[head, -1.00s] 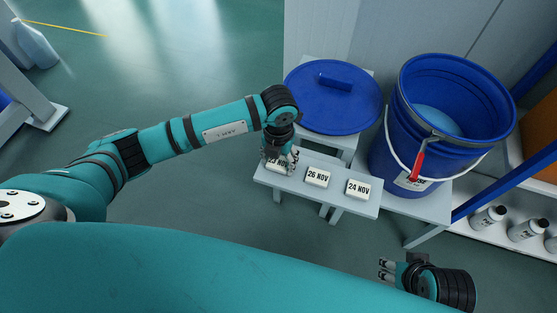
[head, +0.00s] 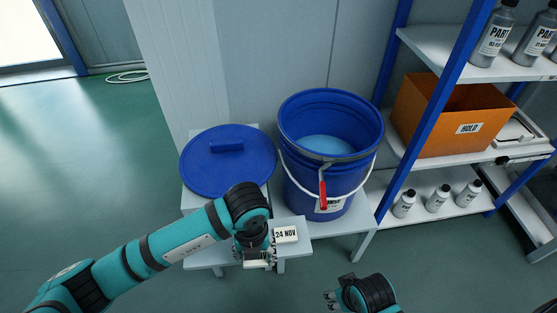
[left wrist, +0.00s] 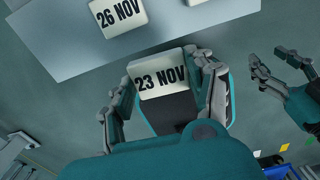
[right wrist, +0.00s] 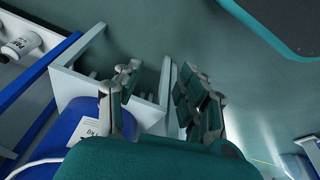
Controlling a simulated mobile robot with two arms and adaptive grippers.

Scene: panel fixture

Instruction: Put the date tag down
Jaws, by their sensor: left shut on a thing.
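My left gripper (head: 258,262) is shut on a white block tag reading 23 NOV (left wrist: 162,80). In the left wrist view the tag sits between the fingers (left wrist: 160,92), its printed face showing, out past the bench edge. The 26 NOV tag (left wrist: 118,14) lies on the pale bench (left wrist: 75,58); in the head view my left arm hides it. The 24 NOV tag (head: 286,234) stands at the right end of the bench (head: 301,222). My right gripper (head: 335,298) is open and empty, low in front of the bench; its fingers are apart in the right wrist view (right wrist: 155,98).
A blue bucket (head: 300,180) with a red-gripped handle stands behind the bench. A blue lid (head: 200,170) lies on a stool at left. At right, a shelf holds an orange HOLD box (head: 430,137) and several bottles (head: 437,198). Floor in front is open.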

